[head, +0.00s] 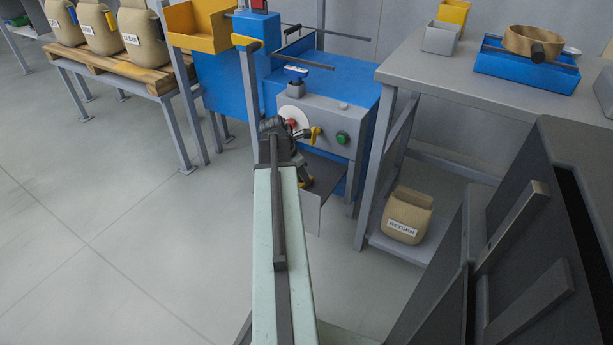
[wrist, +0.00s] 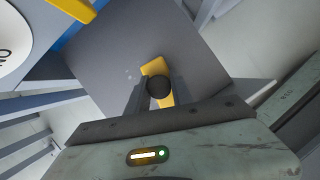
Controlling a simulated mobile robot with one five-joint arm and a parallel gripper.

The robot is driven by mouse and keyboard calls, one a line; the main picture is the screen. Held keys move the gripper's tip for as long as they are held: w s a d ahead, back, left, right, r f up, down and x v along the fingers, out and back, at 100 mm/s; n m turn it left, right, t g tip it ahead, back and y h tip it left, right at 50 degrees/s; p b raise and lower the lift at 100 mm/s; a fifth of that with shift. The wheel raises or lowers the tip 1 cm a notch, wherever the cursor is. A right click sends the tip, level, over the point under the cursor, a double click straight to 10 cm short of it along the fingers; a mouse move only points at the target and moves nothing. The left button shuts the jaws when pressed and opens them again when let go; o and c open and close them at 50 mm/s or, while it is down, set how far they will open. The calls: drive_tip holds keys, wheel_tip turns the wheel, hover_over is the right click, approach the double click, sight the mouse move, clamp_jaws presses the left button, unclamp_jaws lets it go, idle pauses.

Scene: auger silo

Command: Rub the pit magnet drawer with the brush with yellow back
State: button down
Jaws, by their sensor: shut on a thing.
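My gripper (wrist: 157,90) is shut on a brush with a yellow back (wrist: 155,68), seen in the wrist view with a dark round knob between the fingers. In the head view my gripper (head: 302,172) is low in front of the blue machine, and the brush's yellow (head: 307,183) shows beside it. Behind the brush is a flat grey panel (wrist: 120,55), which also shows in the head view (head: 323,185) below the control box; it looks like the pit magnet drawer. The bristles are hidden, and I cannot tell whether they touch the panel.
The control box has a white dial (head: 293,117), a yellow lever (head: 315,133) and a green button (head: 342,138) just above my gripper. A grey table (head: 470,75) stands right, with a RETURN sack (head: 408,212) on its lower shelf. Open floor lies left.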

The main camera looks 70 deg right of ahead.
drive_tip(key=shift+w+d, duration=0.2)
drive_tip(key=shift+w, duration=1.15)
drive_tip(key=shift+w+d, duration=0.2)
drive_tip(key=shift+w, duration=1.15)
drive_tip(key=shift+d, duration=0.75)
drive_tip(key=shift+s+a, duration=0.2)
drive_tip(key=shift+s, duration=1.1)
drive_tip(key=shift+s+a, duration=0.15)
drive_tip(key=shift+s, duration=1.2)
drive_tip(key=shift+s+a, duration=0.2)
drive_tip(key=shift+s, duration=1.1)
drive_tip(key=shift+s+a, duration=0.2)
drive_tip(key=shift+s, duration=0.75)
drive_tip(key=shift+s+a, duration=0.15)
drive_tip(key=shift+s, duration=0.75)
drive_tip(key=shift+s+d, duration=0.2)
drive_tip(key=shift+d, duration=0.6)
drive_tip(key=shift+w+d, duration=0.3)
drive_tip(key=shift+w, duration=1.65)
drive_tip(key=shift+w+d, duration=0.25)
drive_tip(key=shift+w, duration=1.65)
drive_tip(key=shift+w+d, duration=0.3)
drive_tip(key=shift+w, duration=1.65)
wheel_tip(320, 180, up, 6)
drive_tip(key=p, duration=0.6)
